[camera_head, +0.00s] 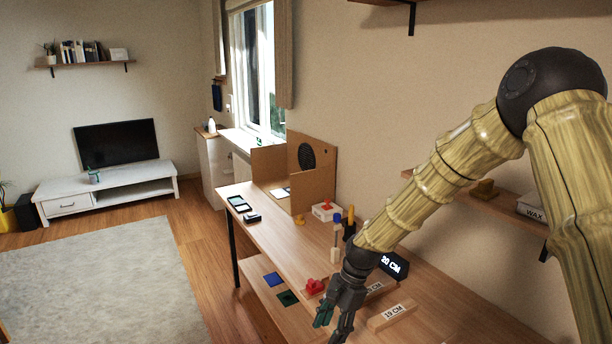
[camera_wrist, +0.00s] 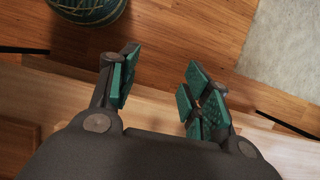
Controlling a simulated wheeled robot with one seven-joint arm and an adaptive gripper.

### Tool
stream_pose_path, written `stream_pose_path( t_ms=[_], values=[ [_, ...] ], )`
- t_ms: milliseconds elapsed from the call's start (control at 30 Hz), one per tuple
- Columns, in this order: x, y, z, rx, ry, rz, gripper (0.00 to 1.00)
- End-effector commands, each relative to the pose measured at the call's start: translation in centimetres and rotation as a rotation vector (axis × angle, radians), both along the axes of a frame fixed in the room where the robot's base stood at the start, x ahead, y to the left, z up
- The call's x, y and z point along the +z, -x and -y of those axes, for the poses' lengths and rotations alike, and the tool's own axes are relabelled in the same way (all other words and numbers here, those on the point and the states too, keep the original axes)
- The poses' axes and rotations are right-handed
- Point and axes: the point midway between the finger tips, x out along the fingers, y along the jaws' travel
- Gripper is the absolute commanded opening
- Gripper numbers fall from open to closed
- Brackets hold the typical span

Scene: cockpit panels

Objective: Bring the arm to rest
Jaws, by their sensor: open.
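My gripper (camera_head: 334,322) hangs at the end of my arm at the lower middle of the head view, over the front edge of the wooden desk (camera_head: 425,322). In the wrist view my gripper (camera_wrist: 160,95) is open, with its green-padded fingers apart and nothing between them. My arm reaches in from the right of the head view, bent at a dark joint, and slopes down to the left.
A red object (camera_head: 315,286) lies close to my gripper. Blocks marked with lengths, one reading 19 CM (camera_head: 391,316), lie to its right. A cardboard panel (camera_head: 313,180) stands at the desk's far end. The rug (camera_head: 110,280) and floor at left are clear.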

Motion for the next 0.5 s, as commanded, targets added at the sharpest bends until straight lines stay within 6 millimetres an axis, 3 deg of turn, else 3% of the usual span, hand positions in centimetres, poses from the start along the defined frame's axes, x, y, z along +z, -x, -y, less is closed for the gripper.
stream_pose_path(
  t_ms=[267,500],
  values=[
    [-6.0,2.2,1.0,0.068,0.010,0.033,0.48],
    [-12.6,7.2,2.9,0.173,0.029,0.093,0.48]
  ],
)
